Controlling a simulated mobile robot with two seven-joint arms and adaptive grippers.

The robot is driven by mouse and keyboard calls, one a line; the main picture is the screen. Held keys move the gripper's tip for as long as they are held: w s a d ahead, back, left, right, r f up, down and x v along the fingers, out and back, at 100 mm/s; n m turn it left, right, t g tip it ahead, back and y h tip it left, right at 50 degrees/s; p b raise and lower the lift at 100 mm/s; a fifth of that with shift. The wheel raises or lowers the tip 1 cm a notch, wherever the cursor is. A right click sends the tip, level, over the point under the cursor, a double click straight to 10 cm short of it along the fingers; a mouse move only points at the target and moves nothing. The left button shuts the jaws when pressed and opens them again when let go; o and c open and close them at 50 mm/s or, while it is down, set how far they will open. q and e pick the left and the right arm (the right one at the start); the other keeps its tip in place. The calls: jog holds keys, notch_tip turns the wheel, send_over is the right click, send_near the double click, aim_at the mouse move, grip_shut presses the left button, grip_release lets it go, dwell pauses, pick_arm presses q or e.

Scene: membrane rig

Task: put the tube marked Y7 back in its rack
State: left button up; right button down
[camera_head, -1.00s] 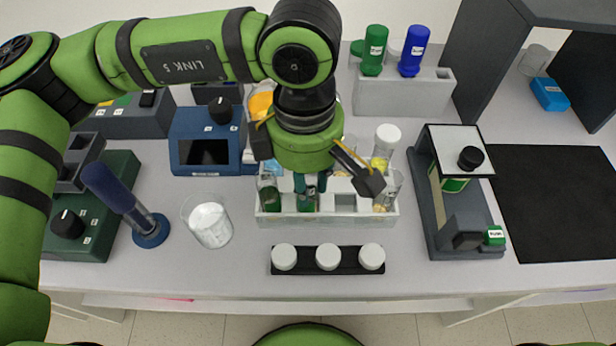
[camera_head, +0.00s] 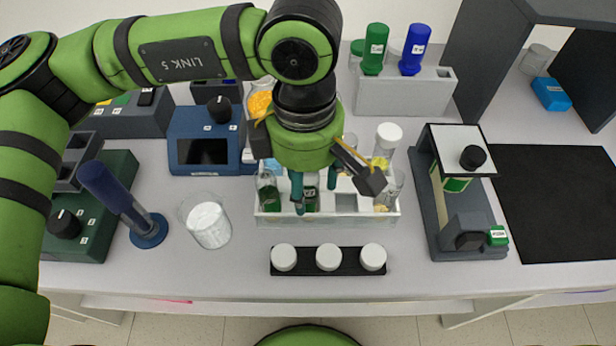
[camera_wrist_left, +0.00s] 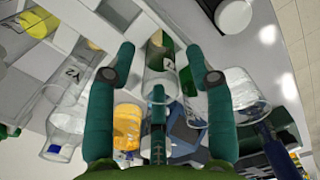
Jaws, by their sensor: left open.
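The white rack (camera_head: 268,218) stands mid-table and holds several clear tubes. My left gripper (camera_head: 313,190) hangs over it, its teal fingers spread. A tube with dark green contents and a white label (camera_head: 312,196) stands in the rack between the fingers; it also shows between the open fingers in the left wrist view (camera_wrist_left: 160,62), with gaps on both sides. I cannot read its label. Another clear tube (camera_wrist_left: 68,110) beside it in the wrist view has a label that looks like Y2 or Y7. My right gripper is not in view.
A second green-filled tube (camera_head: 268,192) stands at the rack's left end. A glass beaker (camera_head: 209,222) of white material is to the left. A black strip with white caps (camera_head: 328,258) lies in front. A dark stand (camera_head: 460,200) is to the right.

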pick_arm(q)
notch_tip(320, 180, up, 12)
dwell(0.4)
jog(key=shift+a+f, duration=0.1)
